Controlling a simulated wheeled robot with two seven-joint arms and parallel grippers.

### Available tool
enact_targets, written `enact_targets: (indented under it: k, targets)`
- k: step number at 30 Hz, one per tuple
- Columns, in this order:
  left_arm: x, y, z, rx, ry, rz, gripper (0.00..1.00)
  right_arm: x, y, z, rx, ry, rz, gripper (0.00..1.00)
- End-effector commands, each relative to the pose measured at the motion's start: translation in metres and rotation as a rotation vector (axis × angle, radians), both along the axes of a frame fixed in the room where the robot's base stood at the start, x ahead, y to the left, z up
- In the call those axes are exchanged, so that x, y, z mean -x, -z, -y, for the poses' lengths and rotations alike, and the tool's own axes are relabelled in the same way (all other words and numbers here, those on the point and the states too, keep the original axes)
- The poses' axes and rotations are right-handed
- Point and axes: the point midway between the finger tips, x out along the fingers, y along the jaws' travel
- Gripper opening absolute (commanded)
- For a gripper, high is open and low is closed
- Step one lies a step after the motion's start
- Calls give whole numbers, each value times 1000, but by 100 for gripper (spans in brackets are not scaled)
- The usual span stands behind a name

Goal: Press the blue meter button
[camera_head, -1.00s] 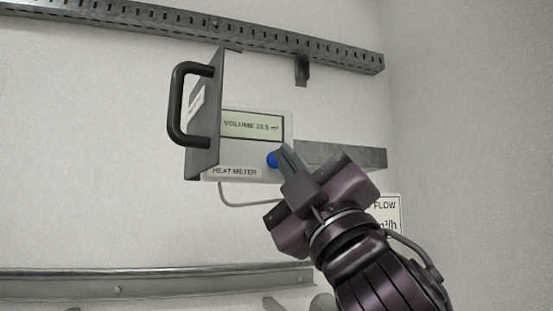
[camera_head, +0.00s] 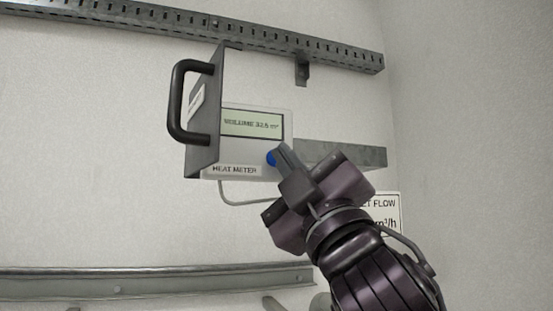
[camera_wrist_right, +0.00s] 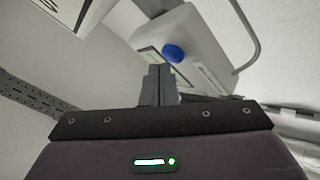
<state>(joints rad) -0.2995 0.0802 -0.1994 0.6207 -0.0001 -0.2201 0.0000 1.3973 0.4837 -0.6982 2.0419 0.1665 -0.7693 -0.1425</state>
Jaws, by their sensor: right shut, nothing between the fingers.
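The heat meter (camera_head: 236,158) is a pale box on the wall with a screen (camera_head: 252,124) that reads about "VOLUME 32.5 m³". Its blue button (camera_head: 271,158) is at the lower right of the front, partly covered by my right gripper in the head view. My right gripper (camera_head: 281,152) is shut and empty, its fingertips at the button's right edge in that view. In the right wrist view the blue button (camera_wrist_right: 173,53) shows just beyond and above the shut fingertips (camera_wrist_right: 159,70); I cannot tell whether they touch. My left gripper is out of view.
An open grey cover with a black handle (camera_head: 178,103) stands out at the meter's left. A slotted rail (camera_head: 200,22) runs above, and a grey bracket (camera_head: 345,156) is right of the meter. A flow sign (camera_head: 388,212) is partly behind my right arm. A lower rail (camera_head: 150,281) crosses below.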

Motion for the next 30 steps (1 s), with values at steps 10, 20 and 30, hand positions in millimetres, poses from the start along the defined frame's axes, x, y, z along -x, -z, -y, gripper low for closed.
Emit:
enact_targets:
  k: [10,20,30]
  targets:
    - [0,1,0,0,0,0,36,-1,0,0,0,0,0,0]
    - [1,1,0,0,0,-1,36,-4,0,-1,0,1,-1,0]
    - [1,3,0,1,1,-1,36,-8,0,-2,0,1,-1,0]
